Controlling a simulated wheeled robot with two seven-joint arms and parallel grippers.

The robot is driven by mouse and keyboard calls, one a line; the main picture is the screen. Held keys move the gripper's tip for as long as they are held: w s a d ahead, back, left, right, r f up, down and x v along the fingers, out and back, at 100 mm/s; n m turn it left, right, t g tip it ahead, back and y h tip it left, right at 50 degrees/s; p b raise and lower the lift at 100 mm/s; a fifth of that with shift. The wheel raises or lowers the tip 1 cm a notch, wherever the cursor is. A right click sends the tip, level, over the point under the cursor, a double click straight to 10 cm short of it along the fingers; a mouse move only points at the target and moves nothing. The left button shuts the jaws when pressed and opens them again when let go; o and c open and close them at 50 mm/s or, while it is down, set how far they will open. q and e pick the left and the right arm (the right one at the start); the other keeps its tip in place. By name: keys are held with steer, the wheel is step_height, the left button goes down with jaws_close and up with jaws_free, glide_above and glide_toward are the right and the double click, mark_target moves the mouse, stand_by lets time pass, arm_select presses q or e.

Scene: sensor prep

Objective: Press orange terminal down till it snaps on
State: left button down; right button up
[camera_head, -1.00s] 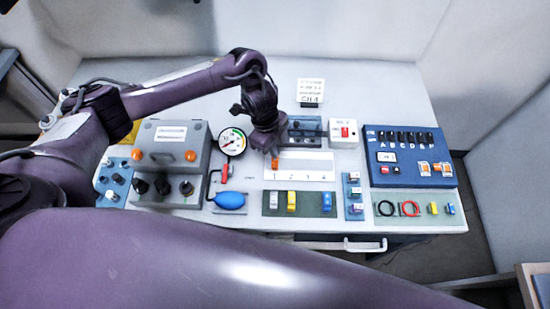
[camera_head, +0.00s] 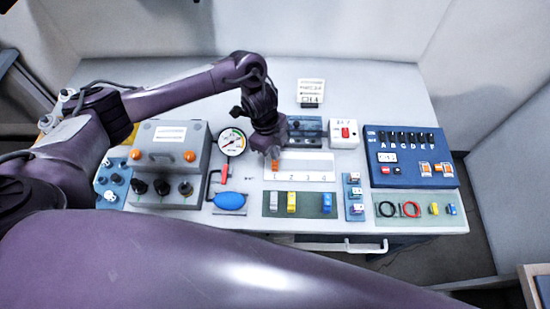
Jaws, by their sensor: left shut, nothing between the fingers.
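The small orange terminal (camera_head: 275,165) sits at the left end of the white numbered strip (camera_head: 310,168), above the number 1. My left gripper (camera_head: 273,154) is shut and empty, pointing down right over the terminal. Its fingertips are at or just above the terminal's top; I cannot tell whether they touch. The terminal's upper part is partly hidden by the gripper. My right gripper is not in view.
A green tray (camera_head: 310,205) in front holds grey, yellow and blue terminals. A gauge (camera_head: 232,141) with a blue bulb (camera_head: 230,201) stands at the left, near a grey box (camera_head: 172,145). A blue panel (camera_head: 410,172) is at the right.

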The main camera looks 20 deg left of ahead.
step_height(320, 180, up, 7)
steer(key=p, duration=0.6)
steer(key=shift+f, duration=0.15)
stand_by(0.3)
